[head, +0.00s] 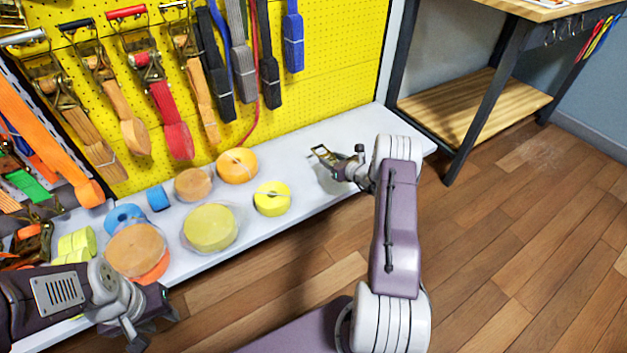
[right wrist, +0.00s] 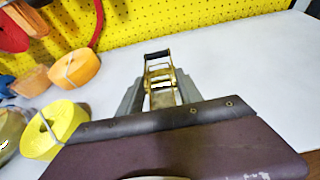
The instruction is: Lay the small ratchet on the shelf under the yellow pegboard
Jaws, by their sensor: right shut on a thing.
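The small ratchet (head: 322,154) is a brass-coloured frame with a dark handle, and it also shows in the right wrist view (right wrist: 159,72). My right gripper (head: 338,165) is shut on it, with grey fingers on either side of it. It is over the bare right part of the white shelf (head: 385,120), under the yellow pegboard (head: 335,50). I cannot tell whether it touches the shelf. My left gripper (head: 155,322) is at the lower left by the shelf's front edge; its finger opening is unclear.
Yellow (head: 272,198), orange (head: 238,165) and other strap rolls fill the shelf's middle and left. Ratchet straps hang on the pegboard, including a red one (head: 172,120). A wooden workbench (head: 480,105) stands at the right. The shelf's right end is clear.

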